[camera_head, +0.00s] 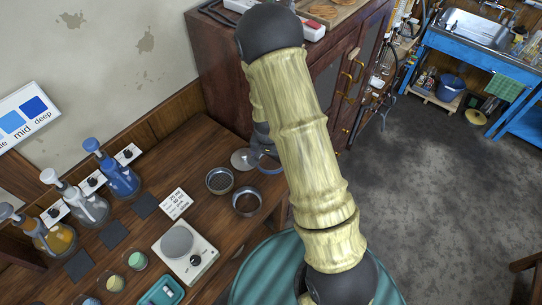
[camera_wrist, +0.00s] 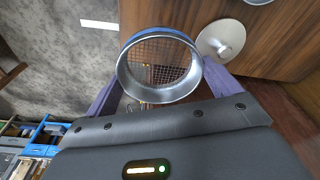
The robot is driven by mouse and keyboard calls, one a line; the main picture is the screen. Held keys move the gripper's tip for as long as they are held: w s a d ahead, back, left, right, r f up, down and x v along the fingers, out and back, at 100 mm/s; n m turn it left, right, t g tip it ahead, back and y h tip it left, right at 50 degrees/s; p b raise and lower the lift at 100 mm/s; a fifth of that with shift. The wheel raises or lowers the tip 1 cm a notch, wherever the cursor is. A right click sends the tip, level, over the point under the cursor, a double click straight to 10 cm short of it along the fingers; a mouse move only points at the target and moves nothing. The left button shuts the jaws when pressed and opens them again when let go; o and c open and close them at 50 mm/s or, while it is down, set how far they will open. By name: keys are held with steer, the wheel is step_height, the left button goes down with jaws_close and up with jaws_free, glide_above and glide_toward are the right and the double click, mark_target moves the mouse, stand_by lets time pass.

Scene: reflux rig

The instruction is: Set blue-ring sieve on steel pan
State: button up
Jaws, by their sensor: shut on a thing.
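The blue-ring sieve (camera_wrist: 158,93) is a short steel cylinder with a wire mesh and a blue band on its far rim. My gripper (camera_wrist: 163,70) is shut on it, with a purple finger on each side. In the head view the sieve (camera_head: 265,160) shows beside my arm near the table's right edge, partly hidden. Two round, steel-rimmed vessels with dark insides, one at the left (camera_head: 219,181) and one nearer (camera_head: 246,201), stand on the wooden table. I cannot tell which one is the steel pan.
A round steel lid-like disc (camera_head: 241,159) lies left of the sieve; it also shows in the wrist view (camera_wrist: 221,40). A white scale (camera_head: 185,246), a printed card (camera_head: 175,204) and several flasks on stands, including a blue one (camera_head: 121,179), occupy the table (camera_head: 208,137).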

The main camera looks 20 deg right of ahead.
mark_target(271, 163)
steer(key=shift+r+p, duration=1.35)
steer(key=shift+r, duration=0.65)
step_height(271, 163, down, 12)
steer(key=n+b, duration=0.2)
steer(key=n, duration=0.1)
steer(key=n+b, duration=0.3)
steer(key=shift+w+d+f+y, duration=0.15)
steer(key=shift+y, duration=0.25)
steer(key=shift+f, duration=0.25)
steer(key=shift+r, duration=0.1)
